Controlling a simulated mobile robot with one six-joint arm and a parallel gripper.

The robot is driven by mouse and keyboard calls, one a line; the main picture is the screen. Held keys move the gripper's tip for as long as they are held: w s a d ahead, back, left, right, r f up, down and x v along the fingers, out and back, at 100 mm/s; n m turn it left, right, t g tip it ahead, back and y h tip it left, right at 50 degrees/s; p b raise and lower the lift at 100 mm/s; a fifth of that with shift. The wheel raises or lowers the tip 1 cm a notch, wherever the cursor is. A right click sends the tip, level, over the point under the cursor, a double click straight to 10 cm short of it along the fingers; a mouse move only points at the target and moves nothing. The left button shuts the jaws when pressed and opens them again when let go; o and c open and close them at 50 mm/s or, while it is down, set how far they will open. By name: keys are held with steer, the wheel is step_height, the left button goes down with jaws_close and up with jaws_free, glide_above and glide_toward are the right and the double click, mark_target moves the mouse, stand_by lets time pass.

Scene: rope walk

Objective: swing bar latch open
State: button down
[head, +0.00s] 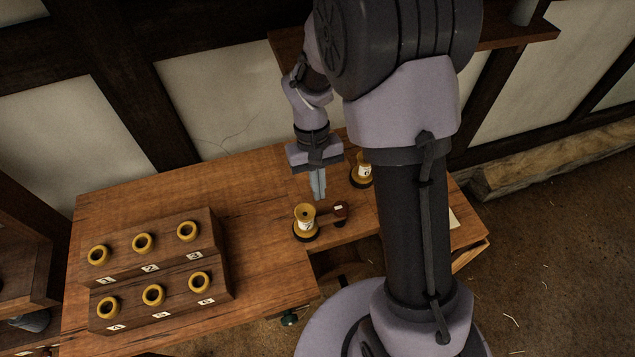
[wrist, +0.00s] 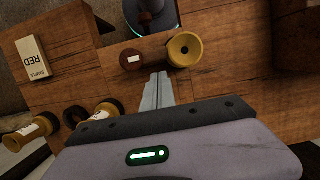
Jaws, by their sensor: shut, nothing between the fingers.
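A short dark wooden bar (head: 327,212) lies across the bench beside a brass-yellow spool-shaped post (head: 305,219) with a white label. The bar's rounded outer end carries a small white tag. In the wrist view the bar (wrist: 150,55) runs left from the yellow post (wrist: 184,49), close to the bench's front edge. I take this bar to be the latch; its catch cannot be made out. My gripper (head: 319,198) points down, shut and empty, just behind the bar. In the wrist view my gripper's fingertips (wrist: 159,74) are near the bar; contact cannot be told.
A stepped wooden rack (head: 215,262) with several brass rings and numbered tags stands on the left of the bench (head: 260,180). Another labelled spool (head: 361,170) stands behind right. Bench between rack and post is clear.

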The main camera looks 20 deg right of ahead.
steer(key=b+x, duration=0.1)
steer(key=x, duration=0.3)
steer(key=shift+f, duration=0.3)
steer(key=shift+s+a+r+n, duration=0.1)
steer(key=shift+s+r+n, duration=0.1)
steer(key=shift+n, duration=0.2)
steer(key=shift+s+a+n+p, duration=0.1)
steer(key=shift+n+p, duration=0.3)
steer(key=shift+f, duration=0.15)
steer(key=p+v, duration=0.6)
steer(key=v, duration=1.1)
steer(key=shift+a, duration=0.3)
